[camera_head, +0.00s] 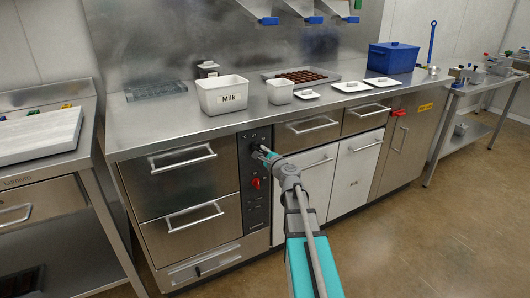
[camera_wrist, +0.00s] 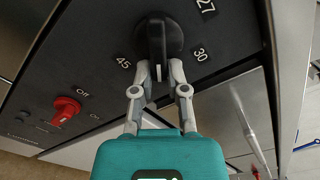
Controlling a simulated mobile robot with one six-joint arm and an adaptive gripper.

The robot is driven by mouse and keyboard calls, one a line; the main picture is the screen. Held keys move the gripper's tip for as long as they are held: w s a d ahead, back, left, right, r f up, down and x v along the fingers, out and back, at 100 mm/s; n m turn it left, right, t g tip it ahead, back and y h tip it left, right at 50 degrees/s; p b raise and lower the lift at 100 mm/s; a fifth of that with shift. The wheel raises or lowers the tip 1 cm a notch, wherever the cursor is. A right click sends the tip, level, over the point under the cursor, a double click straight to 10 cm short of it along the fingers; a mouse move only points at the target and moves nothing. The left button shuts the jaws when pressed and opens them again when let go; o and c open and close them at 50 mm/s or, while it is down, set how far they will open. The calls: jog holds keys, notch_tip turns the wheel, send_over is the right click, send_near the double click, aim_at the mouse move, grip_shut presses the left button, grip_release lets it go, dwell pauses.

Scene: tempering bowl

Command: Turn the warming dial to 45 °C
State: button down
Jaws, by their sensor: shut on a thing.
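The warming dial (camera_wrist: 157,38) is a round black knob with a raised grip bar on a dark control panel (camera_wrist: 98,55). White labels 27, 30 and 45 stand around it; 45 is at its lower left, 30 at its lower right. The bar runs roughly up and down in the wrist view, its lower end between the 45 and 30 labels. My gripper (camera_wrist: 158,70) is shut on the bar's lower part, one finger on each side. In the head view my gripper (camera_head: 262,151) reaches the panel and mostly hides the dial.
A red Off/On switch (camera_head: 256,183) sits below the dial on the panel. Steel drawers (camera_head: 182,160) flank it on the left, and drawers and white doors on the right. The counter above holds a Milk container (camera_head: 222,95) and a tray of dark pieces (camera_head: 313,71).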

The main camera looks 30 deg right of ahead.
jog(key=m, duration=0.3)
jog(key=w+a+m, duration=0.1)
jog(key=m, duration=0.1)
jog(key=shift+w+f+m, duration=0.1)
jog(key=shift+f+m, duration=0.1)
jog(key=shift+m, duration=0.1)
jog(key=m, duration=0.5)
jog(key=shift+w+a+m+b, duration=0.1)
jog(key=shift+a+m+b, duration=0.2)
jog(key=shift+a+b, duration=0.05)
jog(key=c, duration=0.7)
grip_release()
jog(key=shift+f, duration=0.1)
jog(key=shift+o, duration=0.2)
jog(key=shift+s+a, duration=0.1)
jog(key=shift+s, duration=0.15)
jog(key=shift+s+f, duration=0.15)
jog(key=shift+s, duration=0.2)
jog(key=s, duration=1.1)
jog(key=shift+s+d, duration=0.2)
jog(key=shift+s, duration=0.15)
